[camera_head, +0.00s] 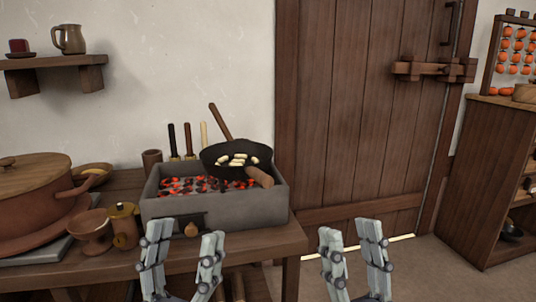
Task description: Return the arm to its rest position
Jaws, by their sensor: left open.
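My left gripper (184,250) is open in front of the stone brazier, low over the front part of the table. Nothing shows between its fingers. My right gripper (351,249) stands to the right of the table, in front of the door, with its fingers apart and nothing between them. Both arms are mostly hidden below the picture's lower edge.
A wooden table (262,240) holds the grey brazier (235,209) with glowing coals. A black pan (220,153) with pale pieces sits over the coals. A big brown pot (30,205), a goblet (92,230) and a brown canister (125,222) stand left. Floor at right is clear.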

